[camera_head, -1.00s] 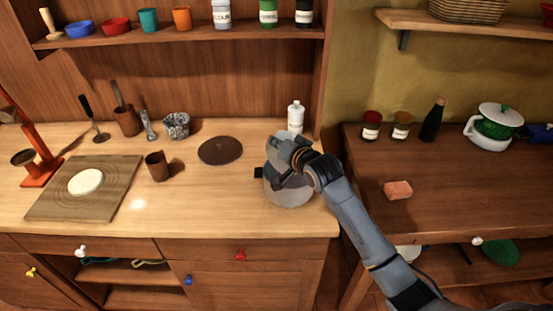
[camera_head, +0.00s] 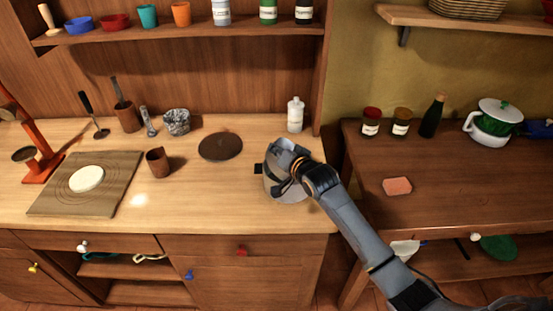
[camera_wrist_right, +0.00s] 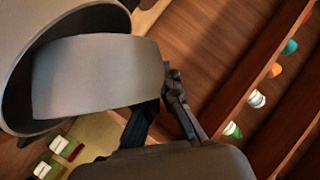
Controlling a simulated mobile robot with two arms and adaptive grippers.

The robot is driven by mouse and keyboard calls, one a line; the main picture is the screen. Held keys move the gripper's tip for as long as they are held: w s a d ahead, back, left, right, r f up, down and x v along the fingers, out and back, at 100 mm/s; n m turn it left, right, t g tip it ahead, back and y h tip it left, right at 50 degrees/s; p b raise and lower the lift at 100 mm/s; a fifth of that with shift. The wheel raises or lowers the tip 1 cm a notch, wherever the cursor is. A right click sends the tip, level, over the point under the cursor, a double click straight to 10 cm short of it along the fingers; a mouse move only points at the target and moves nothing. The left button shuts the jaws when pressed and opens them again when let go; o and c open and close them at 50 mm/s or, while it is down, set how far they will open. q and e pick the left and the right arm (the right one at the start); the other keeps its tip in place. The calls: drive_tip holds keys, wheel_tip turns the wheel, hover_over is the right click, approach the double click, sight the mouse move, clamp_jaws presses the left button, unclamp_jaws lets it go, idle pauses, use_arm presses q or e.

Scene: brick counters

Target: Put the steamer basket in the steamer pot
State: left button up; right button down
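The grey metal steamer pot (camera_head: 287,194) stands on the wooden counter, with a black side handle at its left. My right gripper (camera_head: 287,168) is over the pot's mouth and covers much of it. In the right wrist view, a curved grey metal piece (camera_wrist_right: 95,75), which looks like the steamer basket, reaches to the fingers (camera_wrist_right: 165,110); they look shut on its edge. Behind it shows a dark round opening with a pale rim, which looks like the pot. How deep the basket sits is hidden. My left gripper is out of view.
A white bottle (camera_head: 295,115) stands just behind the pot. A dark round disc (camera_head: 220,146) and a brown cup (camera_head: 158,162) are to its left. A board (camera_head: 120,190) lies farther left. A lower table (camera_head: 450,185) at right holds jars and a pink block (camera_head: 397,186).

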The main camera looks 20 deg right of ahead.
wheel_tip(320, 180, down, 3)
drive_tip(key=shift+f+p, duration=0.15)
drive_tip(key=shift+p, duration=0.5)
drive_tip(key=shift+f, duration=0.1)
drive_tip(key=shift+f, duration=0.15)
drive_tip(key=shift+f, duration=0.1)
drive_tip(key=c, duration=1.5)
unclamp_jaws()
